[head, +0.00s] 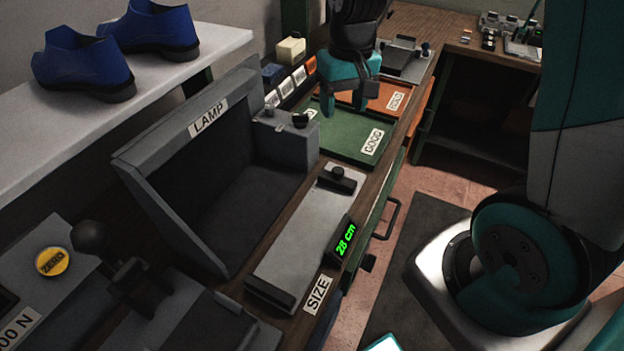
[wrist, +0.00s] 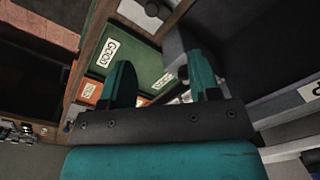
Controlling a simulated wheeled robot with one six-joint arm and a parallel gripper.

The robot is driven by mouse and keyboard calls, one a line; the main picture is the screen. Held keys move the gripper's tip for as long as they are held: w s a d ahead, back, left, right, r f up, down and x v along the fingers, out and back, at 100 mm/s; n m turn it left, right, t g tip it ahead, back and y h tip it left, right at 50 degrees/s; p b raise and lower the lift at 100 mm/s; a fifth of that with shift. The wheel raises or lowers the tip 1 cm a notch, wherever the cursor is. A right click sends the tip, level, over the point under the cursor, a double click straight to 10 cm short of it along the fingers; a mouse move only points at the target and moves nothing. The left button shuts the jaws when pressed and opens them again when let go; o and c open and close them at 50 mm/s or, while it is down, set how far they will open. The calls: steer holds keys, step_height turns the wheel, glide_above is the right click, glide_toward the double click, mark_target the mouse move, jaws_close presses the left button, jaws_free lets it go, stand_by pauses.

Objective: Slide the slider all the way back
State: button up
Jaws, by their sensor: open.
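The size gauge is a light grey plate (head: 300,235) on the wooden bench, with a SIZE label (head: 318,295) at its near end. Its slider (head: 338,179) is a dark bar with a round knob, near the plate's far end. A dark bar (head: 270,294) lies across the near end. The display (head: 345,240) reads 28 cm in green. My gripper (head: 346,104) is open and empty, above the green tray, beyond the slider and apart from it.
A green tray (head: 345,137) labelled GOOD and an orange tray (head: 366,94) lie beyond the gauge. The LAMP box (head: 165,130) stands left of it. A lever (head: 120,262) and yellow ZERO button (head: 53,262) are at lower left. Blue shoes (head: 77,62) sit on a shelf.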

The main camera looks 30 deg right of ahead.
mark_target(339, 170)
steer(key=shift+m, duration=0.4)
steer(key=f+p, duration=0.1)
steer(key=f, duration=0.5)
steer(key=d+f, duration=0.1)
steer(key=f, duration=0.5)
steer(key=w+f+p, duration=0.1)
steer(key=f, duration=0.6)
steer(key=shift+w+d+p, duration=0.1)
steer(key=shift+d+p, duration=0.1)
steer(key=shift+p, duration=0.15)
